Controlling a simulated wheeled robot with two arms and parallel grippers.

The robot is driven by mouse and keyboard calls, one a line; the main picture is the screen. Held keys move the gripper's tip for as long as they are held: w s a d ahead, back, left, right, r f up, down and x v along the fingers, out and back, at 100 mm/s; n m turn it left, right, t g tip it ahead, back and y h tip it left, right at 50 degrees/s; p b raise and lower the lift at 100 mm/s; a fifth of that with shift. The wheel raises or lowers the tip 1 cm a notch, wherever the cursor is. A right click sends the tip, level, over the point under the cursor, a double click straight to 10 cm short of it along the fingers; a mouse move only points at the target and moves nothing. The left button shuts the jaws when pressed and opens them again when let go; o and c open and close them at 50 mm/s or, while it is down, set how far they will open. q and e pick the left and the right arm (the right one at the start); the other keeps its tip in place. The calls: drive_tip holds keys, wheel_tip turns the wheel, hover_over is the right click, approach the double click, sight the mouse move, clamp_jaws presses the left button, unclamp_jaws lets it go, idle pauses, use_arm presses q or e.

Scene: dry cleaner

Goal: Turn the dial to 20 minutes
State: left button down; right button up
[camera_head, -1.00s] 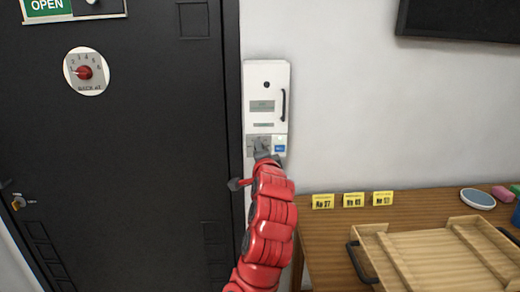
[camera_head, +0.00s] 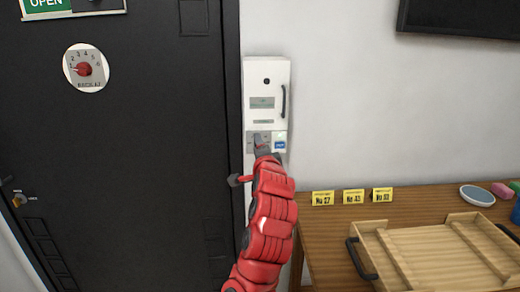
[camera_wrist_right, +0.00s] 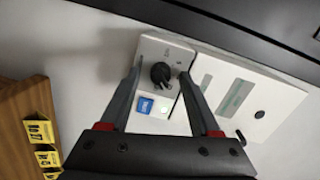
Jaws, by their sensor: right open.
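The black dial (camera_wrist_right: 160,73) is a round knob on a grey plate of a white wall box (camera_head: 267,95). In the right wrist view it lies between the tips of my right gripper (camera_wrist_right: 160,77), with one finger on each side and small gaps showing. The fingers are open; contact with the dial is not visible. In the head view my right gripper (camera_head: 262,143) covers most of the dial. A blue button (camera_head: 280,145) sits beside it; it also shows in the right wrist view (camera_wrist_right: 145,105). The dial's markings are too small to read. My left gripper is not in view.
A dark door (camera_head: 140,150) with a round sign (camera_head: 86,68) stands to the left. A wooden table (camera_head: 310,230) on the right holds yellow number tags (camera_head: 353,197) and a wooden tray (camera_head: 375,225). White wall surrounds the box.

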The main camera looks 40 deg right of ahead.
drive_tip(key=shift+s+a, duration=0.1)
drive_tip(key=b+v, duration=1.5)
drive_tip(key=v, duration=0.2)
drive_tip(key=shift+b, duration=0.4)
